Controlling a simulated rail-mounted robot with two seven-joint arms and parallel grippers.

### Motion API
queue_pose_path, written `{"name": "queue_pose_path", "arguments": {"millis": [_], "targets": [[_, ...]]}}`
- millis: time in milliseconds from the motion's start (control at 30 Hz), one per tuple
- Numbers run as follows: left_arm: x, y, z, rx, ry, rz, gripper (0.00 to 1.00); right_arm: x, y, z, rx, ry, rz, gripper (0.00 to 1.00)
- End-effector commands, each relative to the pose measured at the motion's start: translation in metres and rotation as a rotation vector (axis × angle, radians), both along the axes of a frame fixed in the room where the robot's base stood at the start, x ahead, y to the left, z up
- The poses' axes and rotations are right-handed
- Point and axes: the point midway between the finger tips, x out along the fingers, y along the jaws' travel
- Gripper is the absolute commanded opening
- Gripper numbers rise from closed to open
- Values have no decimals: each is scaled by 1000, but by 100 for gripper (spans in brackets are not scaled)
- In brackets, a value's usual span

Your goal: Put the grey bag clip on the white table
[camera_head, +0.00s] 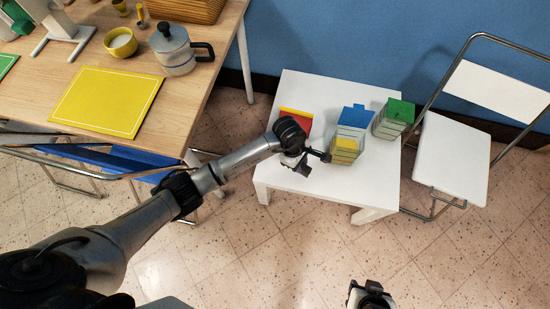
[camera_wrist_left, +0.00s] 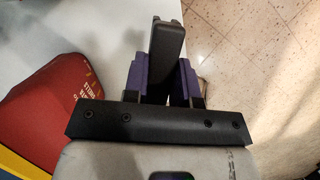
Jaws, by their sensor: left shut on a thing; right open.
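The grey bag clip (camera_wrist_left: 168,50) is a long dark bar in the left wrist view. It sits between the purple fingers of my left gripper (camera_wrist_left: 166,78), which is shut on it. In the head view my left gripper (camera_head: 304,166) is over the front left part of the white table (camera_head: 312,88). In the wrist view the clip overlaps the table's edge, with the floor to the right. I cannot tell whether the clip touches the tabletop. My right gripper (camera_head: 369,289) is open over the floor in front of the table, only partly in view.
A red box (camera_head: 298,119) is beside my left gripper and shows large in the wrist view (camera_wrist_left: 50,100). Blue (camera_head: 354,115), yellow-topped (camera_head: 346,146) and green (camera_head: 396,112) boxes stand on the table's right half. A white chair (camera_head: 452,155) is at right, a wooden table (camera_head: 165,90) at left.

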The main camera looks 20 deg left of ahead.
Motion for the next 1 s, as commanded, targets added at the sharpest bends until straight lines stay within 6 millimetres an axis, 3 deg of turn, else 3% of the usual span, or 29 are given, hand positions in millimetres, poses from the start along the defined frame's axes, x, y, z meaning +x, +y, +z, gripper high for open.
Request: {"name": "queue_pose_path", "arguments": {"millis": [100, 400, 667, 1000], "targets": [[6, 26, -21, 1, 4, 5, 0, 0, -1, -15, -2, 1, 2, 43], [17, 69, -46, -1, 3, 4, 0, 0, -2, -32, -7, 1, 5, 43], [19, 78, -51, -1, 2, 3, 0, 0, -2, -36, -8, 1, 6, 43], [19, 77, -89, -3, 3, 4, 0, 1, -1, -59, -4, -2, 3, 43]]}}
